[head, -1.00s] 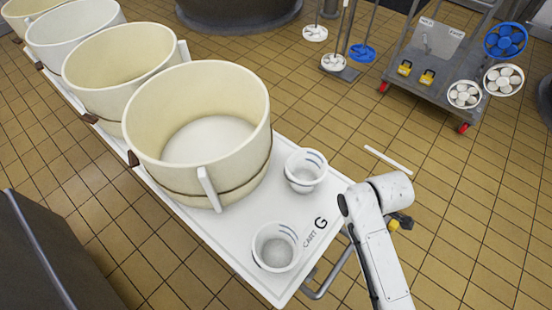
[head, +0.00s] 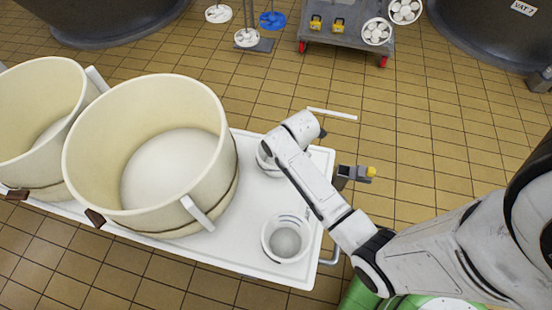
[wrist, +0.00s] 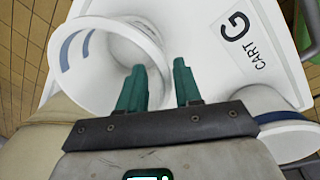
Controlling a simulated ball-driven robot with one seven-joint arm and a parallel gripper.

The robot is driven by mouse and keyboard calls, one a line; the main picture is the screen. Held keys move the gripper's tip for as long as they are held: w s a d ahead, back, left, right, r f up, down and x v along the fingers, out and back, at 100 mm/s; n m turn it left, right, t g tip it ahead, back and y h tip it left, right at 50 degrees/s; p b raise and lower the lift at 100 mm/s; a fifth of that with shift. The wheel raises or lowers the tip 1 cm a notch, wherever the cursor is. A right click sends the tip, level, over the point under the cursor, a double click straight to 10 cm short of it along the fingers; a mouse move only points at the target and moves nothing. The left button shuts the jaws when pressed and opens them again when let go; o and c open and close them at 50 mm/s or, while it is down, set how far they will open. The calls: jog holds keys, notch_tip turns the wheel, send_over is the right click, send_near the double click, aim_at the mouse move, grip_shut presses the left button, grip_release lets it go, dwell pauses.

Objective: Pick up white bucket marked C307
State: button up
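Two small white buckets with blue stripes stand on the white cart marked G (head: 265,262). The far bucket (head: 264,160) is partly covered by my arm in the head view. The near bucket (head: 286,238) shows its open top. I can read no C307 on either. In the wrist view, my gripper (wrist: 158,78) has two green fingers spread apart. The left finger overlaps the wall of one bucket (wrist: 105,62), seemingly the far one; whether it touches is unclear. The other bucket (wrist: 285,128) is at the right. The head view does not show my fingers clearly.
A large cream vat (head: 150,150) stands left of the buckets, with another large vat (head: 35,110) beyond. A grey trolley (head: 345,40) and a white strip (head: 332,114) are on the tiled floor behind.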

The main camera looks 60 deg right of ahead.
jog(key=shift+w+f, duration=0.15)
jog(key=shift+f, duration=1.2)
jog(key=shift+w+f, duration=0.15)
jog(key=shift+f, duration=1.15)
jog(key=shift+c, duration=0.3)
grip_shut()
